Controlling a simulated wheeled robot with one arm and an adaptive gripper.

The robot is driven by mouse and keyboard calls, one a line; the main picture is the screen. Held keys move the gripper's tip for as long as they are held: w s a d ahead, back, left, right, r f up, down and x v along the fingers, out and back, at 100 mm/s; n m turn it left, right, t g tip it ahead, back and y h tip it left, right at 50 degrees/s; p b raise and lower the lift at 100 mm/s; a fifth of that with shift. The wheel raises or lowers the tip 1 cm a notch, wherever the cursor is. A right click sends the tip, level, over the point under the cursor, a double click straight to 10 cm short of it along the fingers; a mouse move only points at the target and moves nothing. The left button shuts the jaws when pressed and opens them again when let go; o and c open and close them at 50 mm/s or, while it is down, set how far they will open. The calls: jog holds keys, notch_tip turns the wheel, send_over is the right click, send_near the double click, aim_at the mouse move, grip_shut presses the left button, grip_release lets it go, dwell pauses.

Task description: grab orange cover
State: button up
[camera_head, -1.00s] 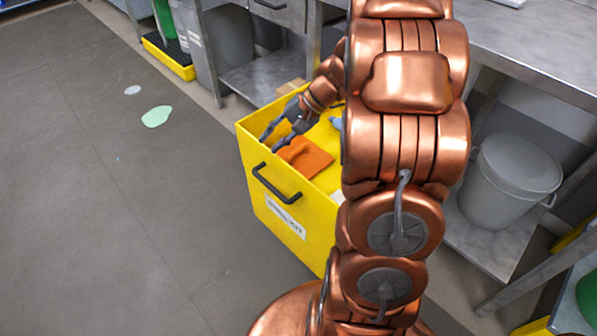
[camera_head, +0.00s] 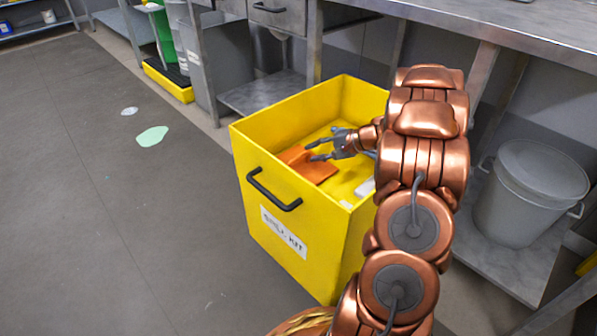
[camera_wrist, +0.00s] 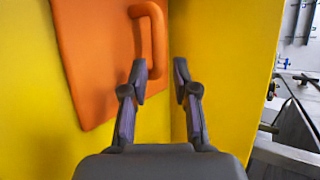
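The orange cover (camera_head: 308,164) is a flat square plate with a raised handle, lying inside the yellow spill kit box (camera_head: 243,160). In the wrist view the orange cover (camera_wrist: 92,62) fills the upper left, and its looped handle (camera_wrist: 157,45) stands just beyond the left fingertip. My gripper (camera_head: 318,150) is inside the box, its fingers pointing left at the cover. In the wrist view my gripper (camera_wrist: 160,75) is open with nothing between its fingers. The handle appears ahead of the fingers and a little left; I cannot tell whether they touch.
The box walls rise around my gripper, with a black handle (camera_head: 274,190) outside. A steel bench (camera_head: 470,25) stands behind and right, with a grey bucket (camera_head: 528,195) on its lower shelf. The floor at left is open, with a pale green patch (camera_head: 152,136).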

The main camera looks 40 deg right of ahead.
aim_at(305, 155)
jog(key=b+x, duration=0.2)
jog(key=x, duration=0.2)
jog(key=shift+w+a+f+b, duration=0.1)
jog(key=shift+w+f+b, duration=0.15)
jog(key=shift+f+b, duration=0.1)
jog(key=shift+w+a+f, duration=0.1)
jog(key=shift+w+a, duration=0.05)
jog(key=shift+w, duration=0.05)
jog(key=shift+c, duration=0.4)
grip_shut()
